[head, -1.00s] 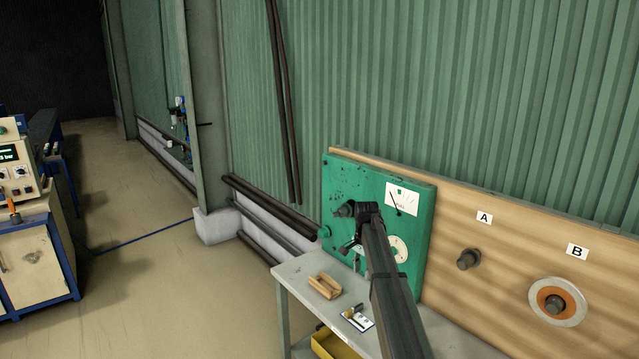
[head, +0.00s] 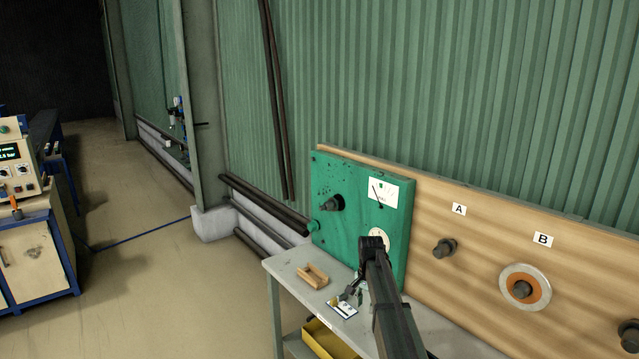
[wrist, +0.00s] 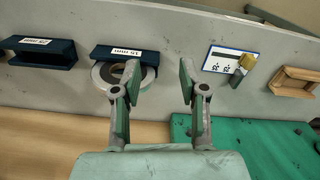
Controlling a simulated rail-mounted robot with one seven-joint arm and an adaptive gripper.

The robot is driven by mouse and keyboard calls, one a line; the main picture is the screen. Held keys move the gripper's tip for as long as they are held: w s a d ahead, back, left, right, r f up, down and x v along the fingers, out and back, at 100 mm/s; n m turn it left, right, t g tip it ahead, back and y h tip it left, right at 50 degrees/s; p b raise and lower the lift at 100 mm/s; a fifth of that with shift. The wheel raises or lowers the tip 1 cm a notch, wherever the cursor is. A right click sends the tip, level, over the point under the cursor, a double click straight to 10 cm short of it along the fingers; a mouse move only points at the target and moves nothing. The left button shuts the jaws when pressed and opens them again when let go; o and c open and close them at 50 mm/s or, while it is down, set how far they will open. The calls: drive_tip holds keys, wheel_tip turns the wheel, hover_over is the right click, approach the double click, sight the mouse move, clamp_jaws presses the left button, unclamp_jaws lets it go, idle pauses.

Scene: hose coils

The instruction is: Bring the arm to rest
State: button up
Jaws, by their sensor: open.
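My gripper (wrist: 158,84) is open and empty, its two fingers spread apart above the grey table in the wrist view. In the head view my gripper (head: 351,291) shows small and partly hidden by my arm, close to a card on the table in front of the green panel. A white coil (wrist: 106,82) lies partly under a dark blue holder (wrist: 127,54) in the wrist view, beside the left finger. Another coil, white and orange (head: 507,276), hangs on the peg marked B. The peg marked A (head: 445,249) is bare.
The green gauge panel (head: 333,177) and wooden board (head: 420,215) stand behind the table (head: 285,264). A wooden block (head: 312,275) and a card (head: 343,309) lie on it. A yellow bin (head: 327,341) is below. Open floor lies left.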

drive_tip(key=s+d+f+n, duration=0.1)
drive_tip(key=s+f+n, duration=0.35)
drive_tip(key=s, duration=0.75)
drive_tip(key=s+f+n, duration=0.1)
drive_tip(key=s+f, duration=0.6)
drive_tip(key=s, duration=0.6)
drive_tip(key=s+d+f+n, duration=0.1)
drive_tip(key=s+f+n, duration=0.35)
drive_tip(key=s, duration=0.75)
drive_tip(key=s+f+m+g+b, duration=0.1)
drive_tip(key=s+f+g+b, duration=0.5)
drive_tip(key=s+f, duration=2.2)
drive_tip(key=f+b, duration=0.1)
drive_tip(key=b, duration=0.3)
drive_tip(key=shift+a+f+m+g, duration=0.25)
drive_tip(key=shift+f+m+g, duration=0.1)
drive_tip(key=shift+m+g, duration=0.05)
